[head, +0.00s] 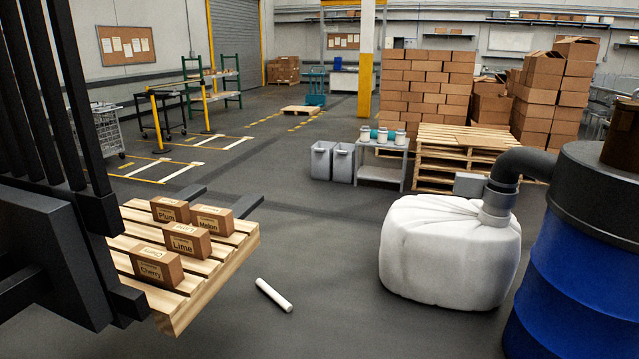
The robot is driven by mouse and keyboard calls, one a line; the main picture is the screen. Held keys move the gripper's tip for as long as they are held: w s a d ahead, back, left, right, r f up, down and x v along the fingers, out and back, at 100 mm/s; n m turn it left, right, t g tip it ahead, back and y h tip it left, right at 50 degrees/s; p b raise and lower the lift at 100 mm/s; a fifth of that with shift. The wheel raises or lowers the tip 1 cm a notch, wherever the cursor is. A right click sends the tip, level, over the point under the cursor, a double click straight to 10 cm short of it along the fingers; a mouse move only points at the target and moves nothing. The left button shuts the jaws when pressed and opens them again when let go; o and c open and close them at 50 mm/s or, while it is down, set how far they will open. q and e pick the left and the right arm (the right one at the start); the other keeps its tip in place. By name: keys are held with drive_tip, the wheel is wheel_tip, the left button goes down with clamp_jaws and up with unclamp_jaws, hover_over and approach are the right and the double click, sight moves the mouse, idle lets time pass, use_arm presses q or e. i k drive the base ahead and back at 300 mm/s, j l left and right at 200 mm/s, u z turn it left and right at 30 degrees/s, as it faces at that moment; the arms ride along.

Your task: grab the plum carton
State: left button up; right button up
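The plum carton (169,209) is a small brown box with "Plum" on its front. It sits upright at the back left of a wooden pallet (215,270) on forklift forks, at the left of the head view. The melon carton (212,220) stands just right of it. The lime carton (187,242) stands in front of these two, and the cherry carton (157,266) is nearest to me. Neither of my grippers is in view.
The forklift mast (60,90) stands tall at the left, beside the pallet. A white cylinder (273,295) lies on the floor. A white sack (450,250) and a blue drum (580,260) with a black hose fill the right. The floor between pallet and sack is mostly clear.

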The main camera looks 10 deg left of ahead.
sight(165, 210)
drive_tip(key=i+u, duration=0.25)
drive_tip(key=i, duration=0.3)
drive_tip(key=i+l+u, duration=0.1)
drive_tip(key=i+u, duration=0.15)
drive_tip(key=i, duration=0.35)
drive_tip(key=i+l+u, duration=0.25)
drive_tip(key=i, duration=0.3)
